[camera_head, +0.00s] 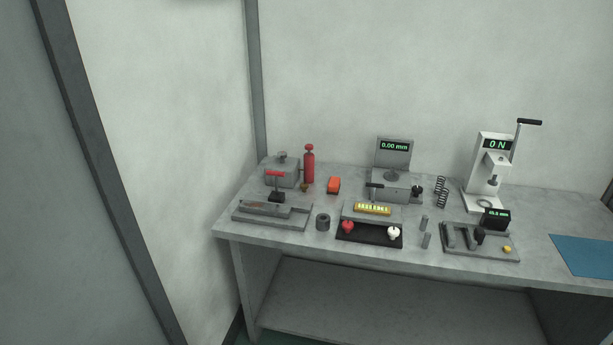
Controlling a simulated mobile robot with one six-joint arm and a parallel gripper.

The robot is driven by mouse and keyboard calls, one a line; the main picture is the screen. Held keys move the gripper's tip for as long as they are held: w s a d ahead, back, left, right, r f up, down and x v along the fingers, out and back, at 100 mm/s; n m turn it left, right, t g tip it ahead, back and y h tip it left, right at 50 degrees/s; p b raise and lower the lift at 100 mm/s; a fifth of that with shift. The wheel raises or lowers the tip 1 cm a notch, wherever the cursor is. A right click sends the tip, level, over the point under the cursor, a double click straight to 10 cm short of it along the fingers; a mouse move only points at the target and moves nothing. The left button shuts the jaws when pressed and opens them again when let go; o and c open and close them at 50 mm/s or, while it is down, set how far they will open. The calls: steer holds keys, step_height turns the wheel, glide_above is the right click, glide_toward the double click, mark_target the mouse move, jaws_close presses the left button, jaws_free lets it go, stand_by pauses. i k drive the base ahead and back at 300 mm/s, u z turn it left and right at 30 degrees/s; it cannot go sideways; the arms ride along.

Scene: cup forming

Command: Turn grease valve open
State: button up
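I cannot tell for sure which part is the grease valve. A likely one is the red T-shaped handle (275,174) at the left of the bench. It stands above a small dark block (277,197), at the back of a flat grey fixture (262,214). Whether it is open or closed cannot be read at this size. A red cylinder (309,166) stands upright just right of it, with a small brass-coloured piece (304,188) near its foot. My gripper is not in view.
A blue mat (585,256) lies at right.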

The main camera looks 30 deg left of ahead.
mark_target(304, 186)
steer(key=i, duration=1.2)
steer(key=u, duration=4.65)
steer(key=i, duration=0.1)
steer(key=z, duration=3.35)
steer(key=k, duration=0.2)
steer(key=u, duration=2.1)
